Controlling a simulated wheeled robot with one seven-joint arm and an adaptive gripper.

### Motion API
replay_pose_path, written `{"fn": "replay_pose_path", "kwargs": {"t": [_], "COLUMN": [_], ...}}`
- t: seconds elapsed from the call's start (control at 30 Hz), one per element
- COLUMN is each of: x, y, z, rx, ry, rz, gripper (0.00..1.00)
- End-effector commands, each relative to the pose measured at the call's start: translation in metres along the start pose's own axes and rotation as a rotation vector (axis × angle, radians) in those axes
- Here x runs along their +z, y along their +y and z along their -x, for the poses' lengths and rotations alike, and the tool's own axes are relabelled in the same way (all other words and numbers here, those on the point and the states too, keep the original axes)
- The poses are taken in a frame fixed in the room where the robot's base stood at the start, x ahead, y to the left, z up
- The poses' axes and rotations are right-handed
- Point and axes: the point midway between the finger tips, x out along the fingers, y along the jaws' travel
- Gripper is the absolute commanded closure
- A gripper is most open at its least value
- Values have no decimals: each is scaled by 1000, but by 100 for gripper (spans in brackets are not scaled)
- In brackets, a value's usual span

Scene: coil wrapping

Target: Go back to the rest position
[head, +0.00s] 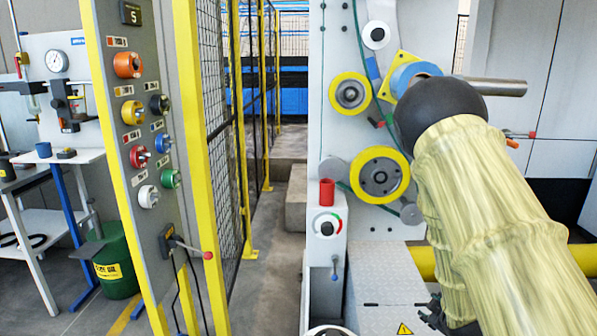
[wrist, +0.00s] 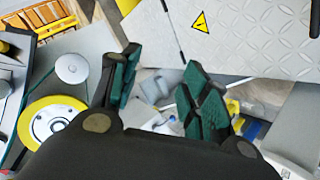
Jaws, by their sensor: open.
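My gripper (wrist: 158,88) shows in the wrist view with its two green-padded fingers apart and nothing held between them. Blurred grey and white surfaces lie beyond the fingertips. In the head view my arm, in a pale yellow sleeve, reaches across the right side. A dark part at the lower end may be my gripper, but most of it is hidden there. The wrapping machine (head: 345,45) stands behind the arm, with a large yellow-rimmed wheel (head: 381,174) and a smaller one (head: 350,93). A yellow-rimmed wheel also shows at the left of the wrist view (wrist: 50,124).
A control panel (head: 138,160) with coloured knobs and a red-tipped lever stands at left, beside a mesh fence (head: 224,120). A plate with a warning sign (wrist: 201,22) lies near my gripper. The aisle floor is clear.

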Motion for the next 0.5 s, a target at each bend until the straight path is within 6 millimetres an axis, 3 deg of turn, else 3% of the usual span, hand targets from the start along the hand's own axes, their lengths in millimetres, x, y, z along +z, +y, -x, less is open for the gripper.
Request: {"fn": "replay_pose_path", "kwargs": {"t": [0.1, 0.27, 0.5], "x": [33, 74, 127], "y": [-60, -140, -251], "z": [11, 36, 100], "rx": [-86, -190, -327], "ry": [-82, -203, -411], "rz": [-108, -254, -461], "gripper": [54, 54, 54]}}
